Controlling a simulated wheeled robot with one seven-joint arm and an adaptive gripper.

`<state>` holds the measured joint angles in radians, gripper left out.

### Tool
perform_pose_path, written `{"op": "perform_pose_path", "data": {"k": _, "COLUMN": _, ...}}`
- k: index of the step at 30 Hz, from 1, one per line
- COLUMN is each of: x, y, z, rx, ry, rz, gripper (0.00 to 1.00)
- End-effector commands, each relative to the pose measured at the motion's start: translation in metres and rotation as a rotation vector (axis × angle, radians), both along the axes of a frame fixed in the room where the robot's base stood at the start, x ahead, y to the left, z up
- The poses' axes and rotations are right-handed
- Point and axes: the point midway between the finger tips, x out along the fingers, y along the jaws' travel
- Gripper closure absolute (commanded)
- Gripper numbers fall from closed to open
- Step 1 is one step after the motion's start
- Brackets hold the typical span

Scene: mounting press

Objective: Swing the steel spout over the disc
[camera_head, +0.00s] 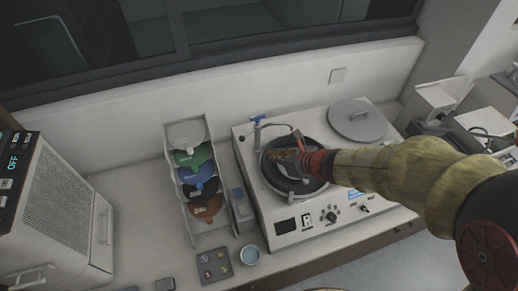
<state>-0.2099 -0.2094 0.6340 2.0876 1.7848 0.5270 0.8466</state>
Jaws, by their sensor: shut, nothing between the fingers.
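The white polishing machine (255,205) stands on the counter with a dark round bowl. The disc (276,181) lies in that bowl, largely hidden by my arm and gripper. The steel spout (277,125) rises at the back left of the bowl, below a blue tap handle (257,119); its outlet is hard to make out beside my gripper. My gripper (290,152) is shut and empty, over the bowl and close to the spout. I cannot tell whether it touches the spout.
A round grey lid (357,120) lies at the machine's back right. A rack (171,177) of coloured discs stands to the left. A small cup (250,254) and a grey tray (214,265) sit in front. A large white device (62,205) fills the far left.

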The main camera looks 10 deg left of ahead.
Motion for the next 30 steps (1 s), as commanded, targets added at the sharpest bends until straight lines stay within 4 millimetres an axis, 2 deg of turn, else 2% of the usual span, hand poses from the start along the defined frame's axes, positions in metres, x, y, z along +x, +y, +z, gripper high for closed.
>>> {"op": "perform_pose_path", "data": {"k": 16, "x": 0.045, "y": 0.06, "z": -0.063, "rx": -0.003, "ry": -0.001, "rz": 0.008, "gripper": 1.0}}
{"op": "perform_pose_path", "data": {"k": 22, "x": 0.062, "y": 0.081, "z": -0.053, "rx": -0.003, "ry": -0.004, "rz": 0.008, "gripper": 1.0}}
{"op": "perform_pose_path", "data": {"k": 30, "x": 0.069, "y": 0.089, "z": -0.052, "rx": -0.003, "ry": -0.003, "rz": 0.006, "gripper": 1.0}}
